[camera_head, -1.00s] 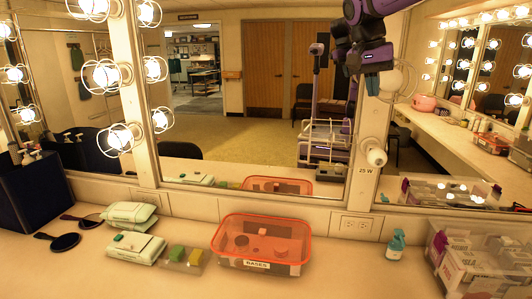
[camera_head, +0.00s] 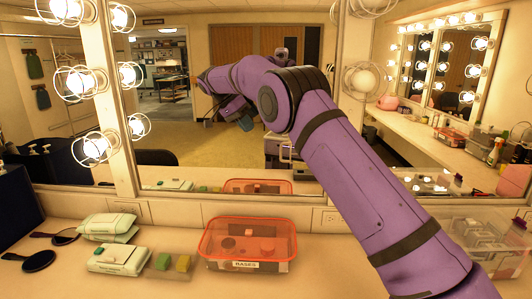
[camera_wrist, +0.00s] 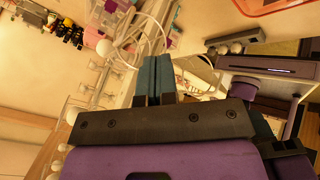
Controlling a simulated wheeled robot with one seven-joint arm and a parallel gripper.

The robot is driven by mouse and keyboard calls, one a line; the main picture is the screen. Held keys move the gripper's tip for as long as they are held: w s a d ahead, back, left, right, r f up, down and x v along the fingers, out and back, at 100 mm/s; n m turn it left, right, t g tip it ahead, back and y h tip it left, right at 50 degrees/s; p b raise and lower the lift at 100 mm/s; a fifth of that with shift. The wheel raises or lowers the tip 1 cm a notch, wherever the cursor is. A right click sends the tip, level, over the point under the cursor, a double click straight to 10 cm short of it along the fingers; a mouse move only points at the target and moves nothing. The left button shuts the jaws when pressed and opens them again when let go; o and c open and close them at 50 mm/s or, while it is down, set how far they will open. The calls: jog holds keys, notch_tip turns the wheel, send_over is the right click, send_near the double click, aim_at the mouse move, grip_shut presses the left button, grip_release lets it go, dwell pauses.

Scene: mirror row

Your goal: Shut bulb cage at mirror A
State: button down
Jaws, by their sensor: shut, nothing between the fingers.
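My gripper (camera_wrist: 154,62) shows in the wrist view with its two teal fingers side by side, shut and empty. A wire bulb cage (camera_wrist: 126,38) with thin pale hoops is just beyond and left of the fingertips, near a white bulb (camera_wrist: 105,47). I cannot tell whether the fingers touch the wire or how far the cage stands open. The post's lower bulb is hidden behind my arm.
The mirror (camera_head: 200,150) stands behind the counter and reflects my arm. A clear bin with an orange rim (camera_head: 248,222), green-white packs (camera_head: 118,260) and dark hand mirrors (camera_head: 38,261) lie on the counter. A clear box (camera_head: 480,240) stands at right. Lit caged bulbs line the left post.

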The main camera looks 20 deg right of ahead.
jog(key=s+d+f, duration=0.4)
jog(key=d+f, duration=0.3)
jog(key=f, duration=0.1)
jog(key=shift+s+d+f, duration=0.15)
jog(key=shift+s+d, duration=0.2)
jog(key=shift+d, duration=0.05)
dwell(0.3)
jog(key=shift+s, duration=0.1)
